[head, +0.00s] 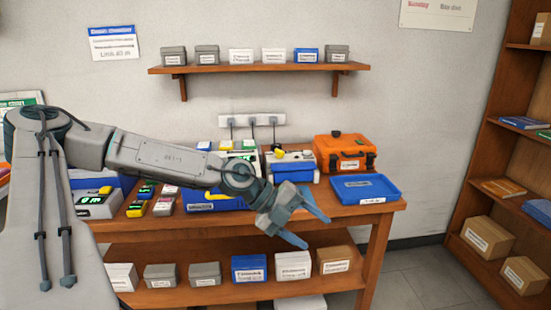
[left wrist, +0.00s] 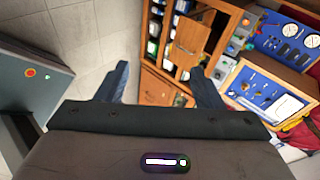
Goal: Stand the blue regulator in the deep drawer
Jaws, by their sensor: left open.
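My left gripper (head: 314,231) is open and empty in front of the workbench's right part, with its blue-grey fingers pointing right. In the left wrist view the two fingers of the left gripper (left wrist: 159,68) are spread apart with only floor and furniture beyond. A wooden cabinet with drawers (left wrist: 157,88) stands beyond the fingers there. A wooden front (left wrist: 191,36) shows among openings holding small items; I cannot tell which drawer is the deep one. I cannot make out the blue regulator for certain in either view. My right gripper is not in view.
The workbench (head: 340,222) holds several devices, an orange case (head: 342,152) and a blue tray (head: 367,189). Boxes stand on its lower shelf (head: 205,297). A wall shelf (head: 260,68) and a bookcase (head: 480,150) are near. Blue gauge panels (left wrist: 284,42) show in the wrist view.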

